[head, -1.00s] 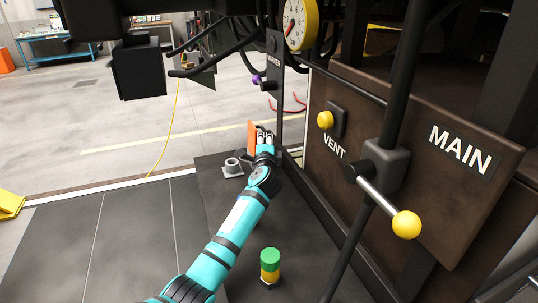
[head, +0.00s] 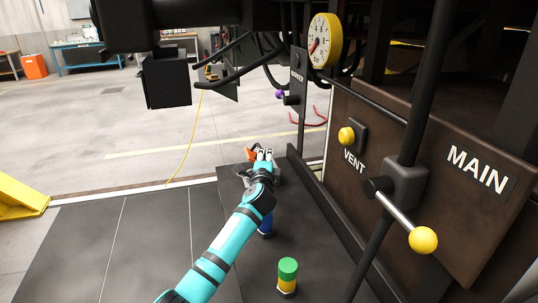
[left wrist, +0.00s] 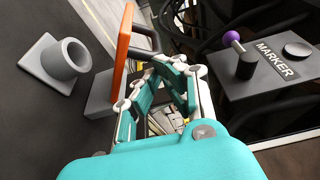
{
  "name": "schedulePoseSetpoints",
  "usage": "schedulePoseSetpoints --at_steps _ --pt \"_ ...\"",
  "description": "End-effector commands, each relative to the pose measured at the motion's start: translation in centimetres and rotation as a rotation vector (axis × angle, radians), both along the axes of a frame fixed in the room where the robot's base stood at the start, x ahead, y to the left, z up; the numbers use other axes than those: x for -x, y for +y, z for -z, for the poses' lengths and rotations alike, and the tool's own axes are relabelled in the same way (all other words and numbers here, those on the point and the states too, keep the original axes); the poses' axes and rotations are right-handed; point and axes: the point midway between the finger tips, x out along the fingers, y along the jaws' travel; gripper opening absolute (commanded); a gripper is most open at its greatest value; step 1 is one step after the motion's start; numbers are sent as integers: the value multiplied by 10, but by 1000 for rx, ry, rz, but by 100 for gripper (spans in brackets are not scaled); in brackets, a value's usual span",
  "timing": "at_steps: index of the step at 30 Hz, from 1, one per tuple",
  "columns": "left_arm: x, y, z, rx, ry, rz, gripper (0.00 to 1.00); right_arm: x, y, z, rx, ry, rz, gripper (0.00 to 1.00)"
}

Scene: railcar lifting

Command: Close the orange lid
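The orange lid (left wrist: 123,50) stands steeply raised, at the edge of a grey box (left wrist: 103,95), in the left wrist view. In the head view the orange lid (head: 251,154) shows small beside my left gripper (head: 264,153), partly hidden by it. In the left wrist view my left gripper (left wrist: 160,72) has its fingers apart with nothing between them, just right of the lid. I cannot tell whether a finger touches the lid. My right gripper is in neither view.
A grey socket (left wrist: 68,58) stands left of the lid. A MARKER panel (left wrist: 262,75) with a purple knob is at the right. The VENT/MAIN panel (head: 440,205) borders the right.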

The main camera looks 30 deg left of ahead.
Motion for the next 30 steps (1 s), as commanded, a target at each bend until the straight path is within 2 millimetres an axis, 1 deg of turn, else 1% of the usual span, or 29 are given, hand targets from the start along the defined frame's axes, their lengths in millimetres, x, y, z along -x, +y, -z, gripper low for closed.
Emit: schedulePoseSetpoints --at_steps 9,22,26,30 --pt "3 3 3 1 3 -1 0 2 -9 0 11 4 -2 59" --pt "4 2 4 1 3 0 0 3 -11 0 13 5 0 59" --pt "13 -4 3 0 2 1 0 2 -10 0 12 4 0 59" --pt "34 -16 3 1 1 3 0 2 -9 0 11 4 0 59"
